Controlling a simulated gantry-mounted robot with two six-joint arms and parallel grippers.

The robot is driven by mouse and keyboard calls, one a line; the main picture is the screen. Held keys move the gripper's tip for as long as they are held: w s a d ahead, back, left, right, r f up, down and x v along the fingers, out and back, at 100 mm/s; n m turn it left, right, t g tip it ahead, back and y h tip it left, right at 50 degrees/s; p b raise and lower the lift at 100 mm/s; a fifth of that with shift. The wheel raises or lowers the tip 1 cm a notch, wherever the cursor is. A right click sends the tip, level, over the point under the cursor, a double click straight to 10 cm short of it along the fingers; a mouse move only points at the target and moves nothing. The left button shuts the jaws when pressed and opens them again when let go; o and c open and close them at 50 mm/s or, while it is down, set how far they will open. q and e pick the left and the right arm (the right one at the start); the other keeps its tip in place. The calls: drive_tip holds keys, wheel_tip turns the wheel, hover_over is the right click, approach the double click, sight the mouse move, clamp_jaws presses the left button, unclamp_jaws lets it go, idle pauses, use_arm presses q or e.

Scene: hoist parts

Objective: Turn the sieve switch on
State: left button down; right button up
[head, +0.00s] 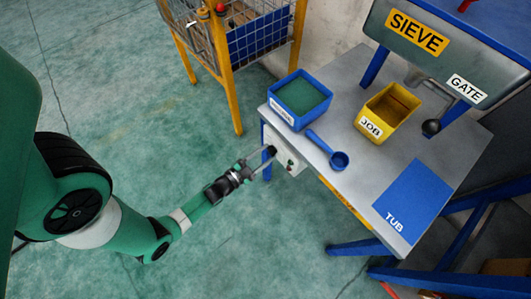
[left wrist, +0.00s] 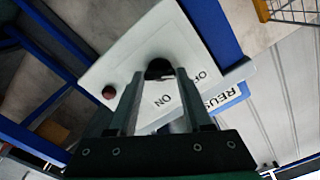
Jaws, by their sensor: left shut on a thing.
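The sieve switch is a white box (head: 286,157) on the side of the grey table, under its left edge. In the left wrist view the box face (left wrist: 155,30) carries a black round knob (left wrist: 159,68), with OFF and ON printed beside it and a dark red round button or lamp (left wrist: 109,92) near one edge. My left gripper (head: 264,158) reaches the box from the left. Its two fingers are shut on the knob, one on each side. Which mark the knob points to cannot be told. My right gripper is not in view.
On the table (head: 345,80) stand a blue bin (head: 299,98) with green contents, a yellow JOB bin (head: 388,111), a blue scoop (head: 328,150) and a blue TUB mat (head: 413,200). The SIEVE hopper (head: 430,45) is behind. A yellow-framed wire cage (head: 232,50) stands left; floor nearby is clear.

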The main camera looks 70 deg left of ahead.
use_arm(q)
drive_tip(key=n+p, duration=0.2)
drive_tip(key=n, duration=1)
drive_tip(key=shift+n+p, duration=0.3)
drive_tip(key=shift+p, duration=0.1)
idle(0.3)
drive_tip(key=shift+c, duration=1.6)
unclamp_jaws()
drive_tip(key=shift+a, duration=0.1)
